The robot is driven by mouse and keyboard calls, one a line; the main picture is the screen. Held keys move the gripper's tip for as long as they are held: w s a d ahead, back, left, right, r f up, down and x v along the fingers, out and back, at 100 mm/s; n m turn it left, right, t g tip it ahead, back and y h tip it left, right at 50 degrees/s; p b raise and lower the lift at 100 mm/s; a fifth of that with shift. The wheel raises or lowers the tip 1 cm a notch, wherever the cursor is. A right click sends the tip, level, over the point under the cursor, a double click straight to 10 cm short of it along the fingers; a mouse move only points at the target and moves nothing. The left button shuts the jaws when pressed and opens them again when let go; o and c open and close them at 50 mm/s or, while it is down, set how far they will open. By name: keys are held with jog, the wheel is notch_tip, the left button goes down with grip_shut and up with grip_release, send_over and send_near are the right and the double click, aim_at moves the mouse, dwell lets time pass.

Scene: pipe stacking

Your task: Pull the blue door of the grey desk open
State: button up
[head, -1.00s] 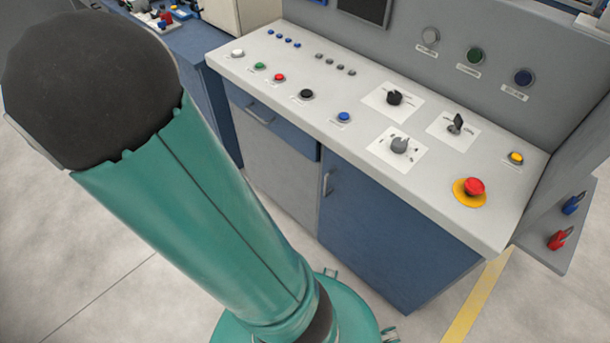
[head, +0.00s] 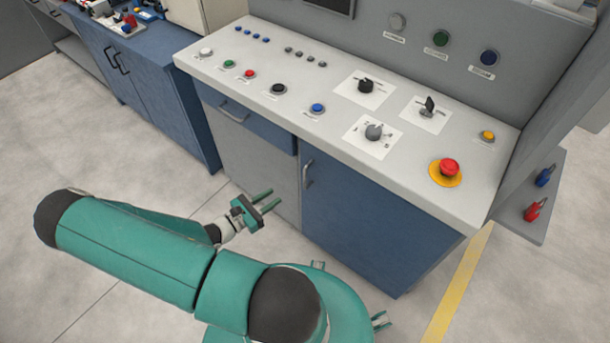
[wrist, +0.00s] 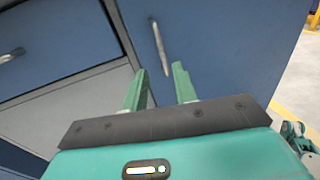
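The grey desk (head: 280,105) has a blue door (head: 365,222) at its lower right, and the door looks closed. A vertical metal handle (head: 308,175) is near the door's left edge. In the wrist view the door (wrist: 225,50) fills the upper right, and its handle (wrist: 160,47) is just beyond my fingertips. My gripper (head: 268,200) is open and empty, in front of the desk, left of and lower than the handle in the head view. In the wrist view its two green fingers (wrist: 160,82) are apart, and the handle is not between them.
A blue drawer (head: 245,120) with its own handle is above a grey panel (head: 255,165), left of the door. Buttons, knobs and a red emergency button (head: 449,168) are on the desktop. A blue cabinet (head: 150,85) stands at left.

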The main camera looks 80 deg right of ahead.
send_over(305, 188)
jog(key=shift+w+d+f, duration=0.1)
jog(key=shift+d+f, duration=0.1)
jog(key=shift+d, duration=0.1)
dwell(0.3)
grip_shut()
